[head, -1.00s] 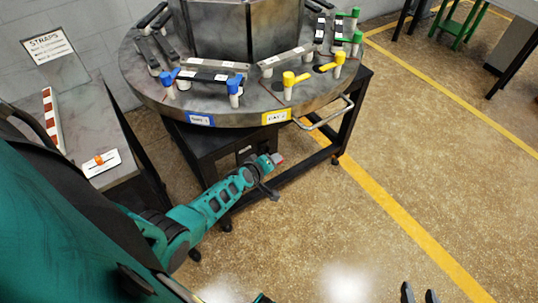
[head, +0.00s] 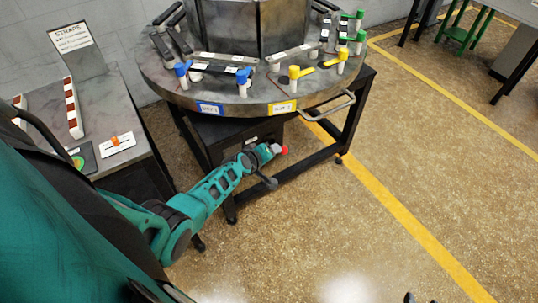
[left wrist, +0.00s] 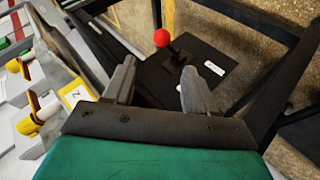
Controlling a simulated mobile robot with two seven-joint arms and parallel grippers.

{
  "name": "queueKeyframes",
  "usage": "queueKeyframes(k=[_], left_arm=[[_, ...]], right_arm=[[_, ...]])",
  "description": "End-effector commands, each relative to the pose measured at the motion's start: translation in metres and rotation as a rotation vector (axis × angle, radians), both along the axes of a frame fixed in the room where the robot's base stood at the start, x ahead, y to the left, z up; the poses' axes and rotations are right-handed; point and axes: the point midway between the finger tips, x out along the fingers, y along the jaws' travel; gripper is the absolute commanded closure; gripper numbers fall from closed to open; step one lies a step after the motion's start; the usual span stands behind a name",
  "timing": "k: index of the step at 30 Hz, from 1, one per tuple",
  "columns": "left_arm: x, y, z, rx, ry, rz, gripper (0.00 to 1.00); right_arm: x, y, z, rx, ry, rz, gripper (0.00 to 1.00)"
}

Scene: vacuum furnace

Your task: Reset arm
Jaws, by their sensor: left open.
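My left arm reaches from the left toward the front of the round table (head: 330,95) in the head view. My left gripper (left wrist: 158,70) is open and empty in the left wrist view, with its two grey fingers apart. A red ball (left wrist: 161,37) shows beyond the fingers; a red spot also shows at the arm's end in the head view (head: 284,150). I cannot tell what it belongs to. Of my right gripper (head: 409,298), only a dark tip shows at the bottom edge of the head view, so its opening is hidden.
The table carries blue, yellow and green clamps around a grey metal block (head: 240,28). A metal handle (head: 335,106) sticks out at its front. A side bench (head: 110,95) with a STRAPS sign (head: 71,36) stands at left.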

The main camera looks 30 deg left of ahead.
Motion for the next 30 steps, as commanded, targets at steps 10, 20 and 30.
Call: queueKeyframes(k=[10, 20, 30], left_arm=[[0.000, 0.000, 0.000, 0.000, 0.000, 0.000, 0.44], [-0.020, -0.008, -0.002, 0.093, 0.006, -0.085, 0.44], [-0.127, -0.081, 0.025, 0.548, -0.018, -0.542, 0.44]], right_arm=[[0.002, 0.000, 0.001, 0.000, -0.004, 0.001, 0.57], [0.002, 0.000, 0.001, 0.000, -0.004, 0.001, 0.57], [0.002, 0.000, 0.001, 0.000, -0.004, 0.001, 0.57]])
